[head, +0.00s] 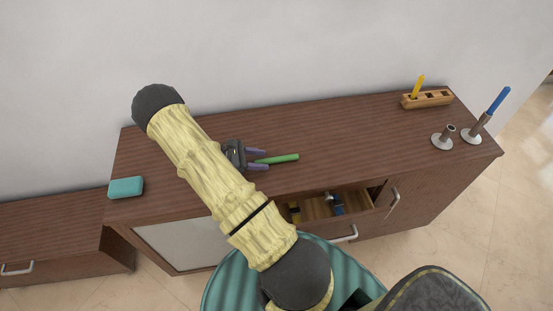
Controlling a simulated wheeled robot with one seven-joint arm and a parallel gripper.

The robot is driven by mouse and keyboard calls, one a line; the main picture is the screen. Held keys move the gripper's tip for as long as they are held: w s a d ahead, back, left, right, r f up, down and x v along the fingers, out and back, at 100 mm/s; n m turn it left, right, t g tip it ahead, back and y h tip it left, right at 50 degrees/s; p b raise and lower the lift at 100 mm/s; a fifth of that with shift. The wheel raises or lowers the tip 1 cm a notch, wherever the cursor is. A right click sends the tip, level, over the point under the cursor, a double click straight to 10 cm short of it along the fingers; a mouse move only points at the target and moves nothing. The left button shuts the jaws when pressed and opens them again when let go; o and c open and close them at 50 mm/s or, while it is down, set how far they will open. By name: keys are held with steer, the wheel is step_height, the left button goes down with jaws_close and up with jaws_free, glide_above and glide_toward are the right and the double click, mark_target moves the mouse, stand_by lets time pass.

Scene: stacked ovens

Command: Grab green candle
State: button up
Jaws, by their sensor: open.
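The green candle (283,158) lies on its side on the brown wooden cabinet top (340,140), near the middle. My gripper (257,160) is open, with its two purple fingers pointing right. The candle's left end is at or between the fingertips. I cannot tell whether the fingers touch it. My arm comes in from the lower right and hides part of the cabinet top.
A wooden holder (432,99) with a yellow candle (418,86), an empty metal candlestick (442,140) and a candlestick with a blue candle (497,101) stand at the right. A teal box (126,187) sits at the left. An open drawer (365,205) holds several items.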

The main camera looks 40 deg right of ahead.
mark_target(271, 159)
steer(key=p+x, duration=0.1)
steer(key=x, duration=0.3)
steer(key=shift+w+d+r, duration=0.15)
jaws_close()
